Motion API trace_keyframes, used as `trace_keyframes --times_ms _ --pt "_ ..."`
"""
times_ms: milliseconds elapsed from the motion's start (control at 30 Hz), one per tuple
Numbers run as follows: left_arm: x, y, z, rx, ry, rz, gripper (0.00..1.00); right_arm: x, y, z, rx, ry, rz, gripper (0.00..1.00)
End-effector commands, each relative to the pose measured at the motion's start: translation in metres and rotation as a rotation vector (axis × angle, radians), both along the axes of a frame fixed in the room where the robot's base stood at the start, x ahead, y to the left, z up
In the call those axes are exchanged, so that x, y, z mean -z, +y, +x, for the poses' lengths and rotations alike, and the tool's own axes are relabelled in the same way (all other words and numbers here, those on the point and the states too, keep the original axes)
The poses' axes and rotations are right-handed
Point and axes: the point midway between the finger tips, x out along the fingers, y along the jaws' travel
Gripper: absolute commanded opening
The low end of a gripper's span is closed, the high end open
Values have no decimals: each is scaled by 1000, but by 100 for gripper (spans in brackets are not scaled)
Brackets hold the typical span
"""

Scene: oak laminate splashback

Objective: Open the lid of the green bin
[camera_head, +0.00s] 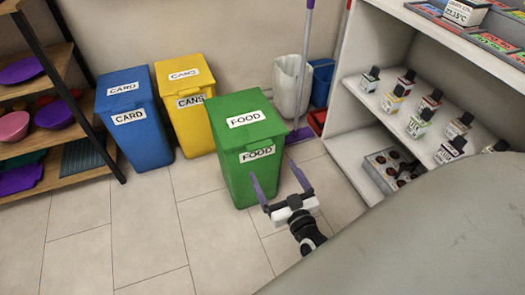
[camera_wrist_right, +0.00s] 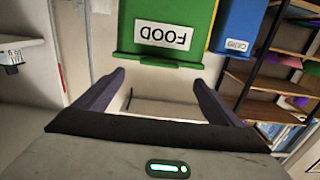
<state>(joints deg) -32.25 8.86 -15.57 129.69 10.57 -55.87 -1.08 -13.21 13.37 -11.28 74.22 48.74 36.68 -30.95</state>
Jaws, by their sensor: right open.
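The green bin (camera_head: 240,182) stands on the tiled floor in the middle of the head view, with a FOOD label on its front. Its green lid (camera_head: 232,108) lies shut on top and carries another FOOD label. My right gripper (camera_head: 279,176) is open and empty in front of the bin's right front side, below lid height in the picture. In the right wrist view the bin (camera_wrist_right: 130,22) shows upside down beyond the open fingers (camera_wrist_right: 158,85), with a green lip under its label. A gap shows between fingers and bin there. My left gripper is out of view.
A yellow CANS bin (camera_head: 193,130) and a blue CARD bin (camera_head: 140,146) stand left of the green bin. A shelf unit (camera_head: 352,130) with small bottles stands right. A mop (camera_head: 305,70) and a pale bucket (camera_head: 288,82) stand behind. The front left floor is clear.

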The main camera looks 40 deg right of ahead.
Motion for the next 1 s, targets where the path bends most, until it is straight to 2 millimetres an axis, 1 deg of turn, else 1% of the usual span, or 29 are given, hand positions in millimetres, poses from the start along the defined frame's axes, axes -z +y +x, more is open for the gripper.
trace_keyframes --times_ms 167,400,533,700,1000 --pt "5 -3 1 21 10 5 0 0 -7 22 6 -9 -3 89" --pt "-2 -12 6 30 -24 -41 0 2 -17 66 4 -7 -3 89" --pt "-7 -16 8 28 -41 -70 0 1 -21 84 4 -7 -2 89" --pt "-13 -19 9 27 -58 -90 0 0 -24 96 4 -5 -1 89" --pt "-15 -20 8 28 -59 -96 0 -1 -24 98 3 -4 -2 89"
